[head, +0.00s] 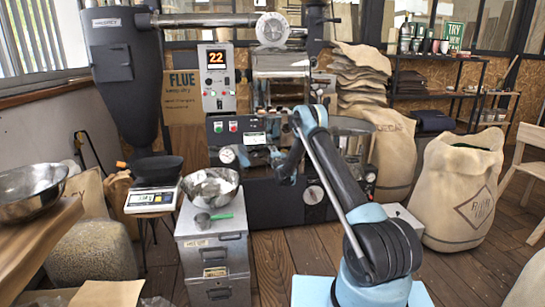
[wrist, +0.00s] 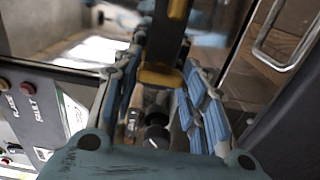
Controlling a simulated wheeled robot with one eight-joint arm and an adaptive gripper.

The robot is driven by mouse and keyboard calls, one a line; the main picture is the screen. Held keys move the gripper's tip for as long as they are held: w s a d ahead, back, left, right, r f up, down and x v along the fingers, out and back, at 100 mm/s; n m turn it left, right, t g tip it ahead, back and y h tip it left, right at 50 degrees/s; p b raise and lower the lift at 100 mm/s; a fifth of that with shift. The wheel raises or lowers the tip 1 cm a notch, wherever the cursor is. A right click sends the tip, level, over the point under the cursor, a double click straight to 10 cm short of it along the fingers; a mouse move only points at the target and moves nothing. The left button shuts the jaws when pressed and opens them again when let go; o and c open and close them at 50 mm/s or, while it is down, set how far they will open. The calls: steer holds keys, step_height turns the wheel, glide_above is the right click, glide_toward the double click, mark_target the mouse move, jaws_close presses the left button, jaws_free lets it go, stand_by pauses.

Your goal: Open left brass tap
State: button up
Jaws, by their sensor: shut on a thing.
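In the wrist view the blue padded fingers of my gripper (wrist: 163,85) reach forward on both sides of a brass-yellow piece (wrist: 160,77), which looks like part of a brass tap. The gripper is shut on it. A dark upright bar with a yellow part rises just beyond. I cannot tell from this close view whether it is the left tap, or how far it is turned. In the head view my gripper (head: 286,173) is at the front of the roasting machine (head: 262,195), left of my bent arm. The tap is too small or hidden to make out there.
A metal cabinet (head: 214,262) with a steel bowl (head: 211,186) and a green-handled scoop (head: 213,217) stands left of the machine, beside a scale (head: 153,197). Full sacks (head: 462,190) stand at right. Wooden floor (head: 470,272) is clear at front right. A control panel (wrist: 35,115) is close in the wrist view.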

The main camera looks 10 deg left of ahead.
steer(key=shift+s+a, duration=0.1)
steer(key=shift+a, duration=0.15)
steer(key=shift+f, duration=0.1)
steer(key=o, duration=1.1)
steer(key=shift+f, duration=0.1)
steer(key=shift+c, duration=0.2)
steer(key=shift+d, duration=0.1)
steer(key=v, duration=1.2)
